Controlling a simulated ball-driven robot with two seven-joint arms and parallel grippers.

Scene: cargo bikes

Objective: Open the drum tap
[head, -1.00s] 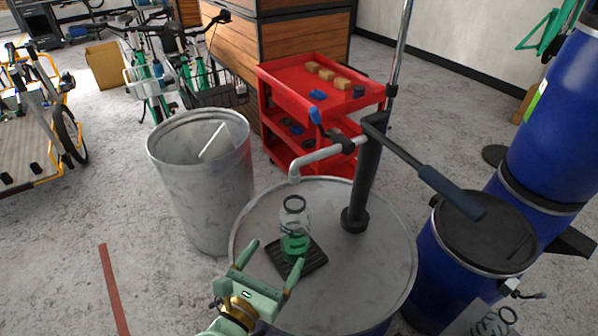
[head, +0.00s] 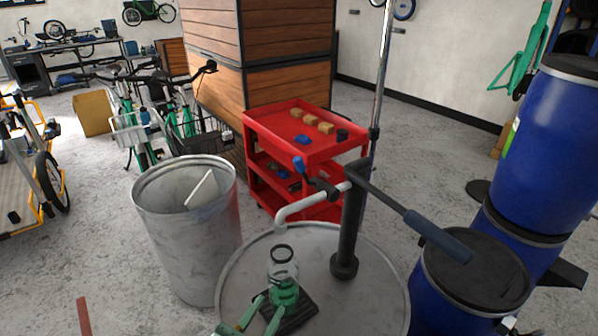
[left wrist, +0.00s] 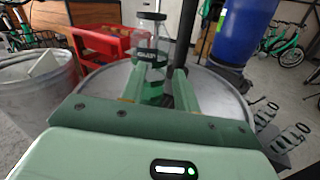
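A pale spout pipe (head: 295,209) runs from the black pump post (head: 347,225) on the grey drum (head: 247,262). A black valve (head: 324,187) with a blue lever (head: 299,164) sits on it; the lever tilts upward. A small fitting (head: 512,326) shows low on the blue barrel's side, mostly cut off. A clear jar (head: 284,275) with green liquid stands on a black drip tray (head: 297,312). My left gripper (head: 270,303) is low at the jar, well below the valve. In the left wrist view its fingers appear open, either side of the jar (left wrist: 152,60). My right gripper is out of view.
A dark pump handle (head: 438,237) reaches right over a lidded blue barrel (head: 470,270). Stacked blue barrels (head: 545,150) stand at right. A grey bin (head: 190,240) stands left. A red trolley (head: 300,140) is behind the drum. Floor shows left of the bin.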

